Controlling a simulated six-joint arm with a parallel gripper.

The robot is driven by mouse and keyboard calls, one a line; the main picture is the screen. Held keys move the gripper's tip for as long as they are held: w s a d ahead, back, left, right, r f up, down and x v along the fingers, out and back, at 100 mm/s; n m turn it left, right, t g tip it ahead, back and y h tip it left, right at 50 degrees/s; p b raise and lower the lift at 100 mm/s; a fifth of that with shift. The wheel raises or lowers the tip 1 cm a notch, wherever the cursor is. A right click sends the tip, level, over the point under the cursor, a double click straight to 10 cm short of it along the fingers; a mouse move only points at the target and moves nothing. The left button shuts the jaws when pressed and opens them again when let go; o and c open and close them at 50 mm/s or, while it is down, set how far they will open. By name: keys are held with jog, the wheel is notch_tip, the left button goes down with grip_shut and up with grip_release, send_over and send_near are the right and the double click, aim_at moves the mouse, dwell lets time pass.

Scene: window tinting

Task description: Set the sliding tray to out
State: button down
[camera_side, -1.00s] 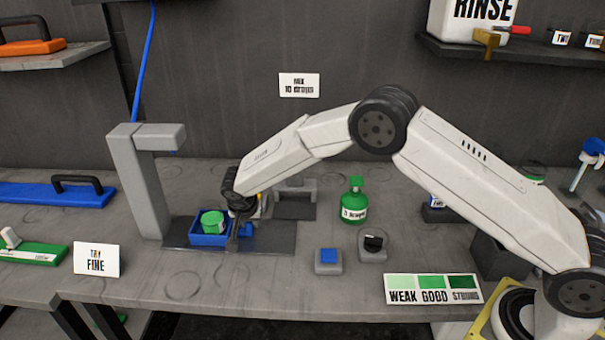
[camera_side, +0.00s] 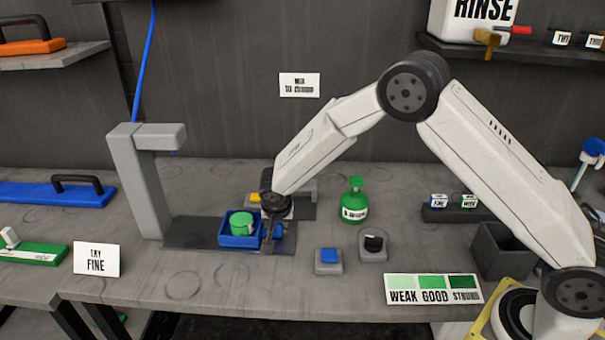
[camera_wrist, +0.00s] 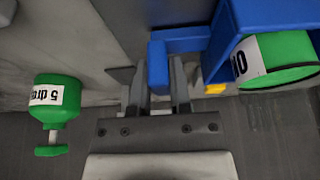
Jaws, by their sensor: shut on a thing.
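The sliding tray is a blue box (camera_side: 240,241) on a dark flat rail plate (camera_side: 190,233). A green cup (camera_side: 242,223) with a white label sits in it. The tray stands toward the right part of the plate, away from the grey post. My gripper (camera_side: 272,236) points down at the tray's right side. In the wrist view my gripper (camera_wrist: 158,88) is shut on the tray's blue handle (camera_wrist: 158,65), one finger on each side. The blue tray wall (camera_wrist: 215,50) and the green cup (camera_wrist: 275,60) show at the right there.
A grey post with an overhanging arm (camera_side: 150,180) stands left of the plate. A green dropper bottle (camera_side: 354,203), a blue button (camera_side: 328,257) and a black knob (camera_side: 374,244) stand to the right. A colour card (camera_side: 433,289) lies near the front edge.

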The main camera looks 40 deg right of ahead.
jog(key=shift+s+d, duration=0.15)
jog(key=shift+d, duration=0.15)
jog(key=c, duration=0.6)
grip_release()
jog(key=shift+o, duration=0.2)
jog(key=shift+a, duration=0.15)
jog(key=shift+r, duration=0.15)
jog(key=shift+s+a+r, duration=0.1)
jog(key=shift+r, duration=0.1)
jog(key=v, duration=0.7)
jog(key=shift+r, duration=0.1)
